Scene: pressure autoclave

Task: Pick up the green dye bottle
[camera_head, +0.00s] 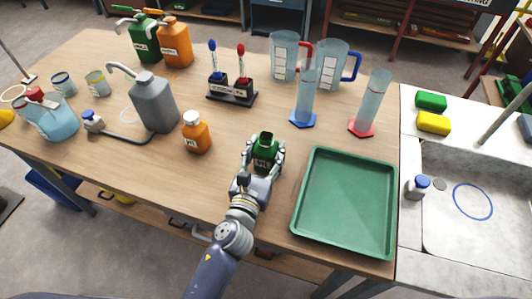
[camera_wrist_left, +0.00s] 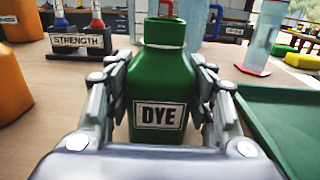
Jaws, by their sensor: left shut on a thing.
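The green dye bottle (camera_head: 266,146) stands upright on the wooden table, left of the green tray. My left gripper (camera_head: 264,160) is shut on it, with one finger on each side of its body. In the left wrist view the bottle (camera_wrist_left: 160,75) sits between the fingers, with its white DYE label facing the camera. My right gripper is not in view.
The green tray (camera_head: 347,205) lies close on the right. A small orange bottle (camera_head: 196,133) and a grey jug (camera_head: 153,102) stand on the left. Two measuring cylinders (camera_head: 304,100) (camera_head: 371,103) stand behind. A sink (camera_head: 475,200) is at far right.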

